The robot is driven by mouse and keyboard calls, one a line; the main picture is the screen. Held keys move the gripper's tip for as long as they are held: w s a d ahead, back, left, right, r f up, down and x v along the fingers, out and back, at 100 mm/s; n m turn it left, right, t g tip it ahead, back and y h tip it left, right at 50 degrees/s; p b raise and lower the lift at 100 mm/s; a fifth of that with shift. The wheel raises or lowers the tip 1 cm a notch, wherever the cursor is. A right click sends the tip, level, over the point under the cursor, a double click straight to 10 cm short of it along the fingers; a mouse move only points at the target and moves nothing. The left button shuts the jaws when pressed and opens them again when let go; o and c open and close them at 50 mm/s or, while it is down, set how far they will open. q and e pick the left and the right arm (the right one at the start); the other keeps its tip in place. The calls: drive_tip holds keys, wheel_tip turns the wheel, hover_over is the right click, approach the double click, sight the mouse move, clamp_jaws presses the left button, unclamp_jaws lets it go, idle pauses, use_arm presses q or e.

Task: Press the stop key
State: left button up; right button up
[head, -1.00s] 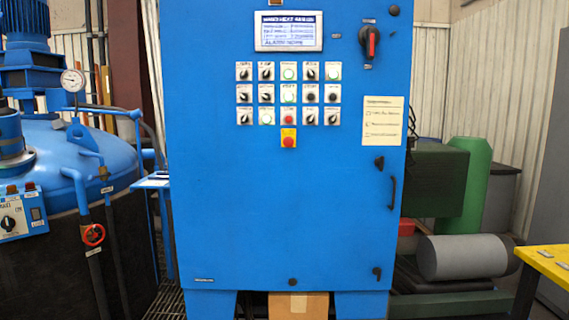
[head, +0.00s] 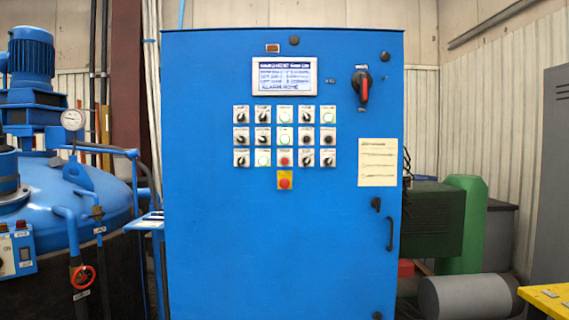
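A blue control cabinet (head: 280,240) stands straight ahead in the head view. Its door carries a grid of knobs and keys in three rows below a lit display (head: 284,76). A red key (head: 284,158) sits in the middle of the bottom row; its label is too small to read. A red button on a yellow plate (head: 284,181) is just below it. Neither of my grippers shows in the head view.
A red and black rotary switch (head: 362,86) and a paper notice (head: 377,162) are on the cabinet's right side. A blue-topped furnace vessel (head: 60,195) stands left. A grey cylinder (head: 468,297), a green post (head: 462,220) and a yellow table (head: 550,300) are at right.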

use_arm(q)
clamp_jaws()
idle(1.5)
